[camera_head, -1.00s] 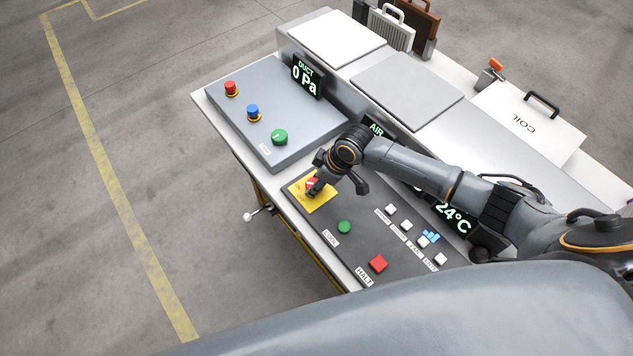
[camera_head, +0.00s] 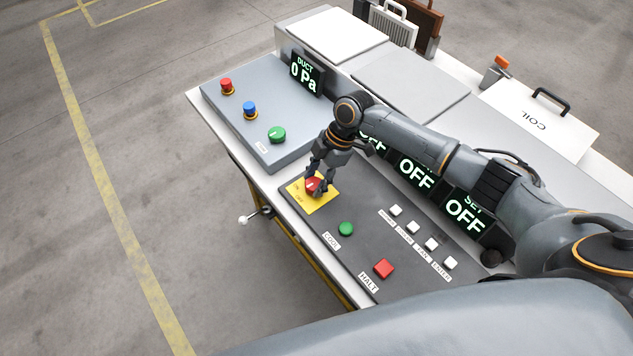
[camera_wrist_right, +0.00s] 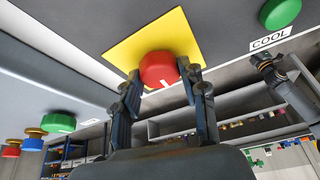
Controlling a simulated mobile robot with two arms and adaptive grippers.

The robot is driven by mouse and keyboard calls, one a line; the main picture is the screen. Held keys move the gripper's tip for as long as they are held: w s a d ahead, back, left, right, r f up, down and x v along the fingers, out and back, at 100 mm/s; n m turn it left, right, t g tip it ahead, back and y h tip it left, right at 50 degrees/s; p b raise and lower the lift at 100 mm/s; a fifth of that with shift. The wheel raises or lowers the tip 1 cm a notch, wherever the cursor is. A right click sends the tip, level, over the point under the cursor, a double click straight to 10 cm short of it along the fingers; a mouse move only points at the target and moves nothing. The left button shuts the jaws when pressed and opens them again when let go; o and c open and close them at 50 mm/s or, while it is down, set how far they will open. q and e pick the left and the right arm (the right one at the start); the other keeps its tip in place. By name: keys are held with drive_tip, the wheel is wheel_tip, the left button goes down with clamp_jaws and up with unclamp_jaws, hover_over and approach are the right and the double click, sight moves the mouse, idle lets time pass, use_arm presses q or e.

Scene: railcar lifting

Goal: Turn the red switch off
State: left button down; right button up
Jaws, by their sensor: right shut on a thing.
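The red switch (camera_head: 313,186) is a round red knob on a yellow plate (camera_head: 322,203) at the left end of the dark control panel. My right gripper (camera_head: 316,188) reaches down to it and is shut on it, with a finger on either side. In the right wrist view the red switch (camera_wrist_right: 158,70) sits between the two fingertips (camera_wrist_right: 162,78), and a white mark shows on its edge. The displays behind my right arm read OFF (camera_head: 416,174). My left gripper is not in view.
A green COOL button (camera_head: 346,229), a red HALT button (camera_head: 384,268) and several white buttons (camera_head: 431,243) share the panel. A grey box with red, blue and green knobs (camera_head: 277,134) stands to the left. A COIL case (camera_head: 535,118) lies at the right.

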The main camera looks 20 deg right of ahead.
drive_tip(key=shift+n, duration=0.4)
drive_tip(key=o, duration=1.1)
drive_tip(key=shift+o, duration=0.2)
drive_tip(key=shift+r, duration=0.1)
drive_tip(key=v, duration=1.1)
drive_tip(key=shift+w+r, duration=0.2)
drive_tip(key=shift+r, duration=0.2)
drive_tip(key=shift+d, duration=0.1)
